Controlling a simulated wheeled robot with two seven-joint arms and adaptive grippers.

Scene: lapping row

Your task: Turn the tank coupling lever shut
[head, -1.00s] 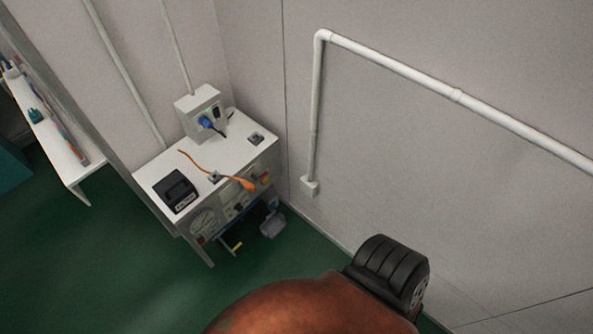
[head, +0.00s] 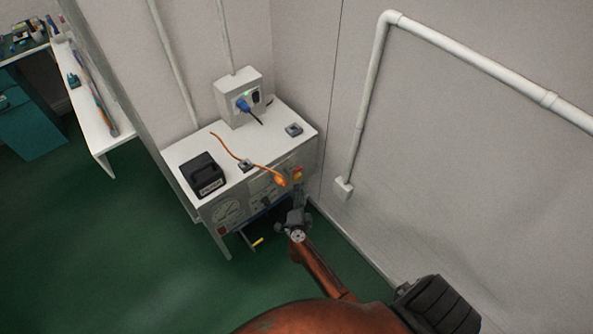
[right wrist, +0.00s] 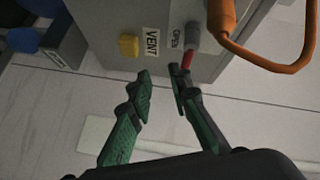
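My right gripper (head: 297,216) is at the front right of the white bench unit, low beside its panel. In the right wrist view its two green-padded fingers (right wrist: 161,78) are apart with nothing between them. Beyond the right fingertip is a short grey lever with a red end (right wrist: 189,50), next to an "OPEN" label (right wrist: 174,38). That fingertip looks close to the red end; I cannot tell whether they touch. A yellow knob (right wrist: 129,46) sits by a "VENT" label (right wrist: 152,43). I cannot tell for sure which part is the tank coupling lever. My left gripper is out of view.
An orange cable (head: 229,152) crosses the bench top (head: 272,123) and hangs over its front; an orange loop (right wrist: 270,64) is right of the lever. A black box (head: 203,175) and a socket box (head: 238,96) stand on top. A wall is close on the right.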

